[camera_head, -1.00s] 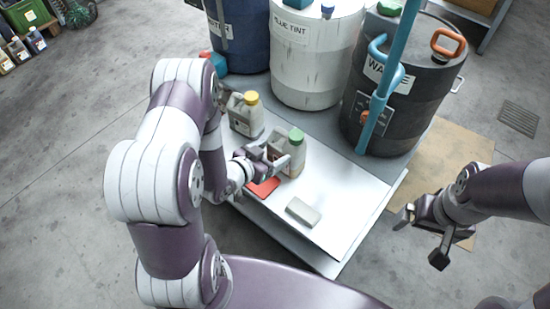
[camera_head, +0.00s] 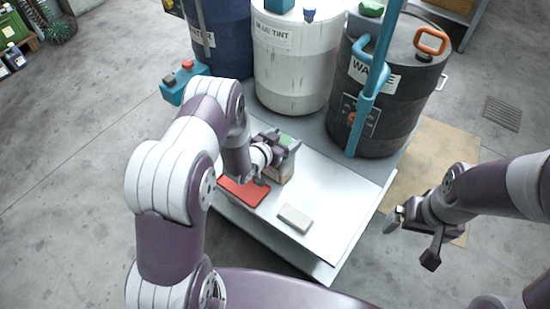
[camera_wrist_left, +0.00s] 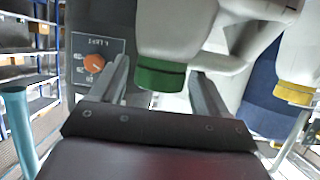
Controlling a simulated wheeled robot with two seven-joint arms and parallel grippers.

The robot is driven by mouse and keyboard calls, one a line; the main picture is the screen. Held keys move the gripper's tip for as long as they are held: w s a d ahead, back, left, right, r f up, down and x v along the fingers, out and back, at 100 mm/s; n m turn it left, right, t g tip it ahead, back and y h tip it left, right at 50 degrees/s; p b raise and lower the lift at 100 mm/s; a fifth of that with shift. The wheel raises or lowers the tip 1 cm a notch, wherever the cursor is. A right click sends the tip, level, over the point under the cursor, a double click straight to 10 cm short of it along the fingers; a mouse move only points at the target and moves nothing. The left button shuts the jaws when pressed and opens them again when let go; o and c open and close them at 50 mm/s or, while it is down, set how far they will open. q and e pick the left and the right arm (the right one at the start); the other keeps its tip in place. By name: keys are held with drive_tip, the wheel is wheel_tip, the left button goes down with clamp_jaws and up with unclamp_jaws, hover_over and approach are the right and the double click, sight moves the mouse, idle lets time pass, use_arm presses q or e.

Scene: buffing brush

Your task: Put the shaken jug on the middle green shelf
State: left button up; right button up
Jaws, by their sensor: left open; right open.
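A pale jug with a green cap (camera_head: 287,139) stands on the white bench top, mostly hidden by my left arm in the head view. In the left wrist view its green cap (camera_wrist_left: 160,76) lies between the open fingers of my left gripper (camera_wrist_left: 163,88); I cannot tell whether they touch it. My left gripper (camera_head: 278,151) is at the jug's top in the head view. A second jug with a yellow cap (camera_wrist_left: 296,91) shows in the left wrist view. My right gripper (camera_head: 413,238) is open and empty, right of the bench.
Blue, white (camera_head: 297,65) and black (camera_head: 378,110) drums stand behind the bench top (camera_head: 335,190), with a teal pump pipe (camera_head: 367,90). A red pad (camera_head: 244,190) and a pale block (camera_head: 295,218) lie in front. A rack (camera_head: 14,35) with green parts and small jugs is far left.

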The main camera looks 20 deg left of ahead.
use_arm(q)
clamp_jaws()
idle(0.3)
